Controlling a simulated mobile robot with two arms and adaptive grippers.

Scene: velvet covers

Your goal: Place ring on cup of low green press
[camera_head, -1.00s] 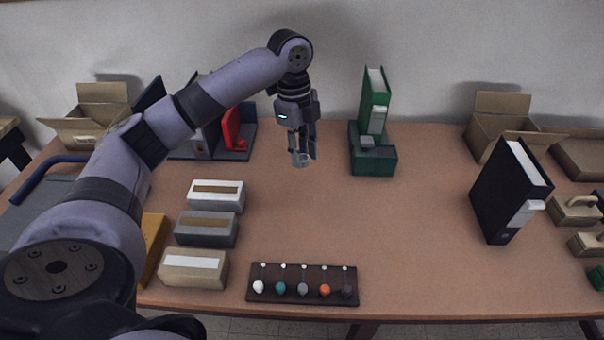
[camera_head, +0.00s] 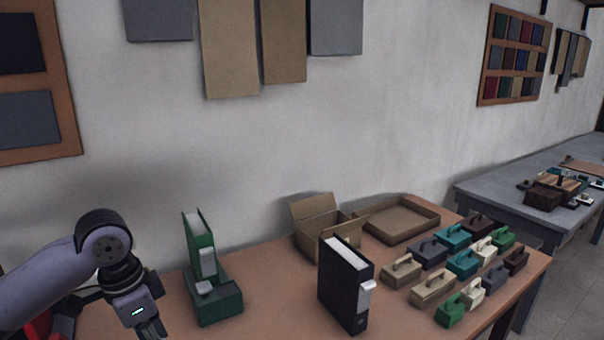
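A low green press (camera_head: 218,305) stands on the table in the lower left of the head view, with a small grey part (camera_head: 204,287) on its top. A green binder-like block (camera_head: 198,233) with pale page edges stands upright at its back. I cannot make out a cup on it. My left gripper (camera_head: 151,331) is to the left of the press, at the bottom edge of the view. Its fingertips are cut off, so I cannot see whether it holds a ring. No ring shows now. My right gripper is not in view.
A black binder (camera_head: 340,287) stands upright right of the press. Behind it are an open cardboard box (camera_head: 318,222) and a shallow cardboard tray (camera_head: 432,218). Several handled coloured blocks (camera_head: 463,263) fill the table's right end. Bare tabletop (camera_head: 275,295) lies between press and binder.

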